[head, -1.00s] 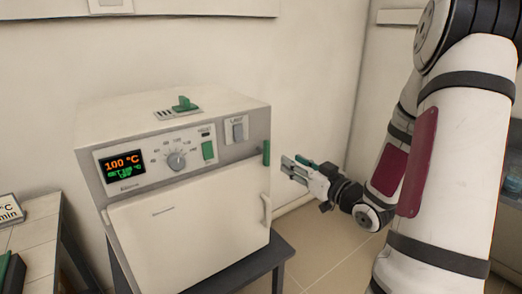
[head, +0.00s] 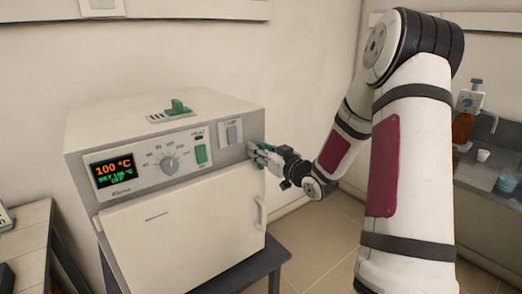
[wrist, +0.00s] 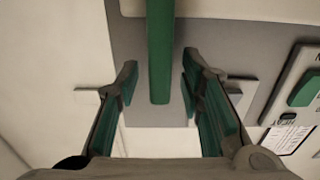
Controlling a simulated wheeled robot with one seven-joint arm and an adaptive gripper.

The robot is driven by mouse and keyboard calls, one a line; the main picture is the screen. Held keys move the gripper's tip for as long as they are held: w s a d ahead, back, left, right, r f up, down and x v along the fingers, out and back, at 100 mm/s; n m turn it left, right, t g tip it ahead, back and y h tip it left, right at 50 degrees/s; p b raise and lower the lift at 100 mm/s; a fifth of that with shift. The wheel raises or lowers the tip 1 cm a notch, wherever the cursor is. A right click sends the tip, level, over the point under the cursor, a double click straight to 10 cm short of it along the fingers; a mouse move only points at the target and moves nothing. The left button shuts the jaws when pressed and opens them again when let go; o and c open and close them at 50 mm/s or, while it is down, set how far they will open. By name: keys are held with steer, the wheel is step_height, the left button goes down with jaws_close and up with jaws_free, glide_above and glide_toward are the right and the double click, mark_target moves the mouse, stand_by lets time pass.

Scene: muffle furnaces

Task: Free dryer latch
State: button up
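My gripper (wrist: 157,88) is open, with green-padded fingers on both sides of the latch and a visible gap on each side. In the head view my gripper (head: 256,152) is at the panel's right end and hides most of the latch.
The dryer stands on a dark table (head: 262,262). A door handle (head: 262,214) is below my gripper. The panel carries a display (head: 114,171), a dial (head: 169,164) and a green switch (head: 201,154). A sink counter (head: 490,178) is at the right.

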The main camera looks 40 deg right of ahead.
jaws_close()
steer(key=shift+d+p, duration=0.1)
steer(key=shift+p, duration=0.2)
steer(key=m+p, duration=0.3)
steer(key=shift+s+d+m, duration=0.15)
steer(key=shift+d+m, duration=0.15)
steer(key=shift+d, duration=0.05)
steer(key=shift+d+f+m+p, duration=0.35)
steer(key=shift+m+p, duration=1)
steer(key=shift+m, duration=0.8)
steer(key=shift+d+f+m+p, duration=0.3)
steer(key=shift+f+m+p, duration=0.2)
steer(key=shift+m+p, duration=1.3)
steer(key=shift+d+f+m+p, duration=0.35)
steer(key=shift+m+p, duration=0.55)
steer(key=shift+m, duration=1.65)
steer(key=shift+f, duration=0.1)
